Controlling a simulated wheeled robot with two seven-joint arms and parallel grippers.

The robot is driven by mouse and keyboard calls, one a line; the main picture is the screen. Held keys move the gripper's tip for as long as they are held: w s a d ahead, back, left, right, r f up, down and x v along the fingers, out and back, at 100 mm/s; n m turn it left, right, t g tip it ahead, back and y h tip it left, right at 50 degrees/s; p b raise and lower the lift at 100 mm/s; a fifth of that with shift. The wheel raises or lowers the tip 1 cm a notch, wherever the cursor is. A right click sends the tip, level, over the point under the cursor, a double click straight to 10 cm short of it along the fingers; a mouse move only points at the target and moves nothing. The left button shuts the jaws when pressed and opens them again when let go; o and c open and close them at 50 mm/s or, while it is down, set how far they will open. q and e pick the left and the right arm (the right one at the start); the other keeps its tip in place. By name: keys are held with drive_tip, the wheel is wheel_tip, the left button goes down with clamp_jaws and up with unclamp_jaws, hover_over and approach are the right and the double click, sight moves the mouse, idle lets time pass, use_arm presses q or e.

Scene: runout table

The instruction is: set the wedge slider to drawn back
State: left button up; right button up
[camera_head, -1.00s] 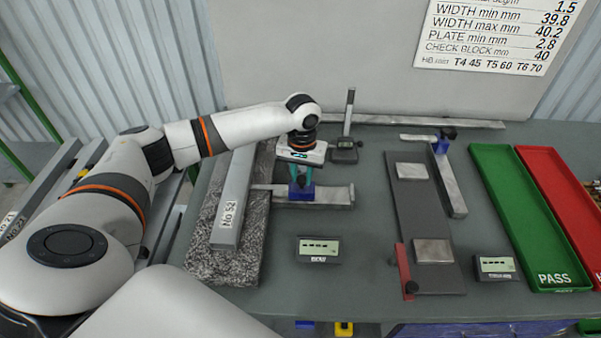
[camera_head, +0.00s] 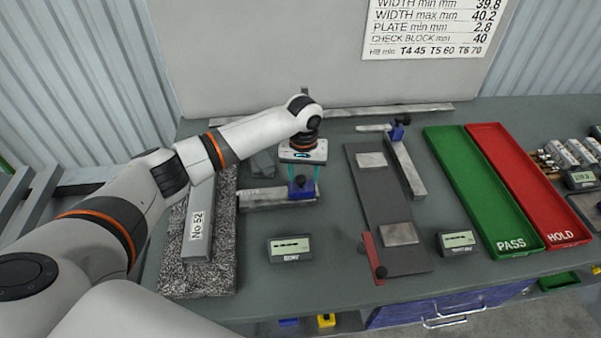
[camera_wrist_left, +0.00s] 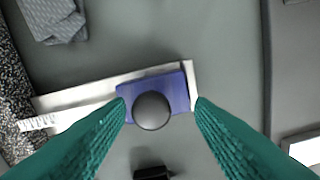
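The blue block (camera_head: 299,189) I take for the wedge slider sits on a pale metal bar (camera_head: 262,199), at its right end. In the left wrist view the blue block (camera_wrist_left: 178,90) carries a dark round knob (camera_wrist_left: 152,110) and lies close to the bar's end piece. My left gripper (camera_head: 302,192) points down over the block. Its teal fingers (camera_wrist_left: 160,105) stand apart on either side of the knob, with gaps beside it. Contact with the block's edges cannot be told. My right gripper is not in view.
A bar marked No 52 (camera_head: 197,225) lies on a speckled slab (camera_head: 222,275) to the left. A display (camera_head: 290,249) stands in front. A dark plate (camera_head: 375,205) with a red piece (camera_head: 372,260), then green (camera_head: 478,190) and red (camera_head: 527,185) trays, lie right. A grey object (camera_head: 263,164) lies behind.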

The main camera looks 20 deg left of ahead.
sight(303, 178)
use_arm(q)
drive_tip(key=shift+a+r, duration=0.1)
drive_tip(key=shift+r, duration=0.1)
wheel_tip(303, 178, up, 12)
drive_tip(key=b, duration=0.3)
drive_tip(key=shift+f, duration=0.25)
drive_tip(key=shift+f, duration=0.1)
